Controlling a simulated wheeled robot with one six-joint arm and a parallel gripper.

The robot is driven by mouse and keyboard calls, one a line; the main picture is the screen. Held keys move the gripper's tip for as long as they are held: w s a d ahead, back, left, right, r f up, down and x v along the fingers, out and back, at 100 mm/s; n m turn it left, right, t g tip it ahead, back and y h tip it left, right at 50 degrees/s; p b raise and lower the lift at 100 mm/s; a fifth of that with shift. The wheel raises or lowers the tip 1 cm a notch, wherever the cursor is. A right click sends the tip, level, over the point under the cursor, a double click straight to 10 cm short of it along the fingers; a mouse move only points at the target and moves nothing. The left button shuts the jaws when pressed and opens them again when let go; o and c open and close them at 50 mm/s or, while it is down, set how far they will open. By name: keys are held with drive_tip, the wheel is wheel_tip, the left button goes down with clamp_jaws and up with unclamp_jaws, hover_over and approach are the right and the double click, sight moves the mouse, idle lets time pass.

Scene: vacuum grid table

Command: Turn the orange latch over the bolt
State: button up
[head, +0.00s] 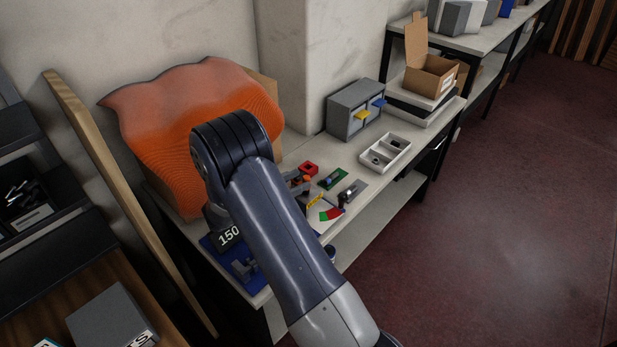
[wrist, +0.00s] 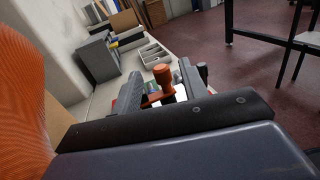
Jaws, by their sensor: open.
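The orange latch (wrist: 162,76) shows in the wrist view as an upright orange knob with a short orange arm low on its left. My gripper (wrist: 166,84) is open, one dark finger on each side of the knob. I cannot tell whether either finger touches it. In the head view a small orange part of the latch (head: 306,178) shows just right of my arm, beside the grey gripper tips (head: 298,183). I cannot make out the bolt; my arm and fingers hide much of that spot.
A large orange rippled form (head: 165,115) stands left of my arm. On the table are a red block (head: 309,168), a green plate (head: 333,177), a white divided tray (head: 398,143) and a grey drawer box (head: 345,105). The table's front edge lies close by on the right.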

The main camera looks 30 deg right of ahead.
drive_tip(key=a, duration=0.5)
drive_tip(key=shift+s+a, duration=0.2)
drive_tip(key=d, duration=0.7)
drive_tip(key=d+p, duration=0.1)
drive_tip(key=d, duration=0.3)
drive_tip(key=shift+w, duration=0.35)
drive_tip(key=shift+w+d+r+n+t+p, duration=0.15)
drive_tip(key=shift+n+t+p, duration=0.15)
drive_tip(key=shift+t, duration=0.5)
drive_tip(key=shift+w+a+n, duration=0.1)
drive_tip(key=shift+a+n, duration=0.15)
drive_tip(key=shift+n, duration=0.05)
drive_tip(key=shift+a+t, duration=0.3)
drive_tip(key=shift+a, duration=0.2)
